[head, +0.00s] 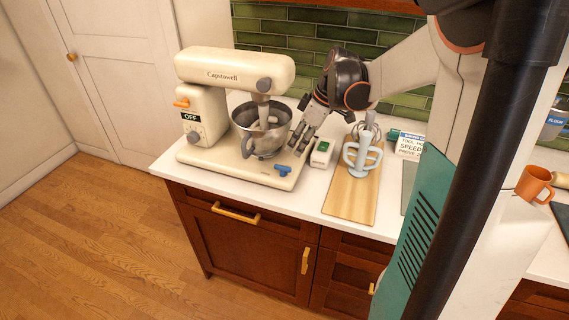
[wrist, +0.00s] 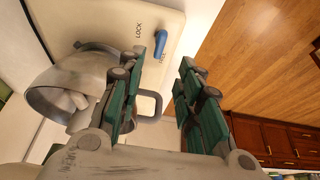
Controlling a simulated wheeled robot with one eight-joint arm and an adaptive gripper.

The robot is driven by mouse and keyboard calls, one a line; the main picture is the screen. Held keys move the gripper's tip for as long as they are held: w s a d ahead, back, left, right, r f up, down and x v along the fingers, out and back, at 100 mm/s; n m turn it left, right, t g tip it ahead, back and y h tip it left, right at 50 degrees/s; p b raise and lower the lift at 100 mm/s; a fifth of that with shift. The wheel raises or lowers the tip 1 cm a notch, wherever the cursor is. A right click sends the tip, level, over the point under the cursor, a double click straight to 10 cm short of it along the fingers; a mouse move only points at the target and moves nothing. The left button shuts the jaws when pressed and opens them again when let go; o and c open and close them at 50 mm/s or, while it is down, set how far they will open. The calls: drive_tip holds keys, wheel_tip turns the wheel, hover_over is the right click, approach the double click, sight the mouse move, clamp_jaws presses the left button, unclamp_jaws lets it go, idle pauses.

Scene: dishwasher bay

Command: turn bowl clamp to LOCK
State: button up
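The blue bowl clamp lever (head: 283,170) sits on the front right of the cream mixer's base (head: 240,172). In the wrist view the lever (wrist: 161,40) lies between the words LOCK (wrist: 138,30) and FREE, its lower end close to FREE, which a finger partly covers. My gripper (head: 298,146) is above the base, just behind the lever and right of the steel bowl (head: 249,140). The left fingertip appears near the lever; contact cannot be told.
The bowl's handle (wrist: 151,105) is beside the left finger. A small box with a green button (head: 321,153) stands right of the base. A wooden board (head: 350,197) holds a pale beater and a whisk. The counter's front edge is close to the lever.

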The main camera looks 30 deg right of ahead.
sight(283, 166)
drive_tip(key=b+x, duration=0.2)
drive_tip(key=x, duration=0.8)
drive_tip(key=shift+b, duration=0.4)
clamp_jaws()
